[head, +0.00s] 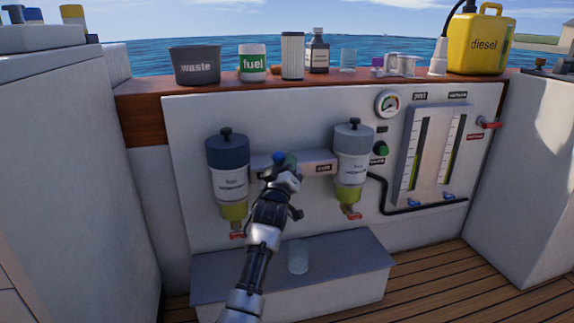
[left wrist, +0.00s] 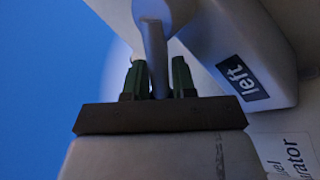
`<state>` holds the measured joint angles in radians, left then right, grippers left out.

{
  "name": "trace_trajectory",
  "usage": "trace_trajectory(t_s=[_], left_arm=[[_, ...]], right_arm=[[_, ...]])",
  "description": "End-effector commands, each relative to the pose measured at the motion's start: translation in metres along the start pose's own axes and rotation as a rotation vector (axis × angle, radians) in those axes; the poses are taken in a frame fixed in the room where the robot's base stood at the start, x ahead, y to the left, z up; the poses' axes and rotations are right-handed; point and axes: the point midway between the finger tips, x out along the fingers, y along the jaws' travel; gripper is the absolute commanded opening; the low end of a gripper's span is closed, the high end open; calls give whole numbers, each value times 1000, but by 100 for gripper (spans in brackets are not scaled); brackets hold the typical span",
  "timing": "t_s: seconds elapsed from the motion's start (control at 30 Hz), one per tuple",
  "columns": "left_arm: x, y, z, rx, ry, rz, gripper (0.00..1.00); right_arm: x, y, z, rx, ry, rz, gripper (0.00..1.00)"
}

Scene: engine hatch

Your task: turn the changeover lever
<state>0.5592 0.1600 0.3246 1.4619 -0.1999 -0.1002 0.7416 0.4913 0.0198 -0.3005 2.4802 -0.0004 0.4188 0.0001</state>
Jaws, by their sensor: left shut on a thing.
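My left gripper (head: 286,160) is at the grey changeover block (head: 318,158) between the two fuel separators, the left one (head: 227,180) and the right one (head: 352,170). In the left wrist view the gripper's green fingers (left wrist: 158,80) are shut on a grey bar, the changeover lever (left wrist: 156,55), which passes between them. A black "left" label (left wrist: 243,82) shows on the block beside it. In the head view my gripper and wrist cover most of the lever, so its pointing direction cannot be told there. My right gripper is not in view.
A grey step (head: 345,262) with a clear cup (head: 298,257) lies below. Red drain taps (head: 351,213) hang under the separators. A gauge (head: 388,104) and sight tubes (head: 437,150) are at right. The wooden ledge (head: 220,92) above holds a waste bin, bottles and a diesel can (head: 478,42).

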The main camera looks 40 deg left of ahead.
Motion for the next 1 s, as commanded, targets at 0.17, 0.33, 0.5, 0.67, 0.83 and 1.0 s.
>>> trace_trajectory(t_s=[0.17,0.33,0.5,0.67,0.83,1.0], left_arm=[[2,-1,-9,1,18,2,0],[2,-1,-8,2,17,2,41],[1,-1,-6,1,11,1,43],[1,0,-4,11,2,1,43],[5,5,-4,98,-54,5,43],[12,16,-4,248,-152,9,43]], right_arm=[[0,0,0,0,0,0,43],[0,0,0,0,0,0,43],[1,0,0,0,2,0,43],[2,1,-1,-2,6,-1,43],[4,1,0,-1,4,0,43],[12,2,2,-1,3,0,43]])
